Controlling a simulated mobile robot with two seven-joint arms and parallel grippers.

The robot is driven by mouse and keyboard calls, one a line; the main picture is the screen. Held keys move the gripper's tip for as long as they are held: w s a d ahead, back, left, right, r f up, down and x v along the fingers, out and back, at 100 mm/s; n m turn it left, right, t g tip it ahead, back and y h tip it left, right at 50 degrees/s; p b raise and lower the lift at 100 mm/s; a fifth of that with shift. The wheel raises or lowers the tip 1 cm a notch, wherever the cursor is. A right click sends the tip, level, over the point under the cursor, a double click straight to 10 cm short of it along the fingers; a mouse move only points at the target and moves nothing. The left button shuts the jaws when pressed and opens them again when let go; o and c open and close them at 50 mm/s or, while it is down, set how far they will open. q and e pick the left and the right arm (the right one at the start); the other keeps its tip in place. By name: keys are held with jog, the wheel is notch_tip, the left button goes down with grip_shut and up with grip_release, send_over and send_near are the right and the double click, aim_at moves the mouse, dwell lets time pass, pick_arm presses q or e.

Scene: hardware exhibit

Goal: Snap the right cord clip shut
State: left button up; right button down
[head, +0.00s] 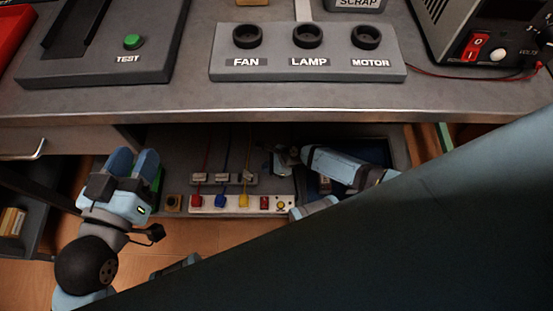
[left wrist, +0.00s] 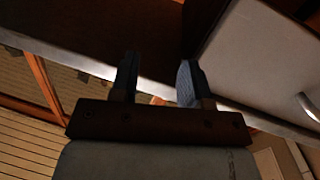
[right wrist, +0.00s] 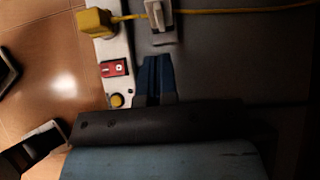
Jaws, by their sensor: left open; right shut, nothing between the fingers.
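The right cord clip (head: 246,180) is a small pale clip on the yellow cord (head: 248,150), above the power strip (head: 240,204) on the shelf under the bench. In the right wrist view the clip (right wrist: 160,18) is at the top, with the yellow cord (right wrist: 220,11) running through it. I cannot tell whether its lid is fully shut. My right gripper (head: 283,158) is shut and empty, to the right of the clip in the head view; its fingers (right wrist: 154,75) are apart from the clip. My left gripper (head: 133,160) is open and empty, left of the shelf.
Two other clips (head: 200,178) sit on the red and blue cords. A yellow plug (right wrist: 96,22) and a red switch (right wrist: 114,68) are on the strip. The bench edge (head: 260,116) overhangs the shelf. A dark blue bin (head: 370,150) lies behind my right arm.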

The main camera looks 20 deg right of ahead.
aim_at(250, 174)
jog(key=b+x, duration=0.1)
jog(key=x, duration=0.1)
jog(key=b+x, duration=0.1)
jog(key=x, duration=0.1)
jog(key=shift+w+a, duration=0.2)
jog(key=shift+a, duration=0.2)
pick_arm(q)
jog(key=shift+w+a+r+m+t+h+b, duration=0.2)
jog(key=shift+w+a+m+t, duration=0.1)
jog(key=shift+w+m, duration=0.25)
jog(key=shift+w+a+r+m+t+h+b, duration=0.2)
jog(key=shift+w+a+m+t, duration=0.1)
jog(key=shift+w+m, duration=0.25)
pick_arm(e)
jog(key=shift+w+a+f, duration=0.1)
jog(key=shift+w+a, duration=0.1)
jog(key=shift+a, duration=0.35)
pick_arm(q)
jog(key=shift+s, duration=0.15)
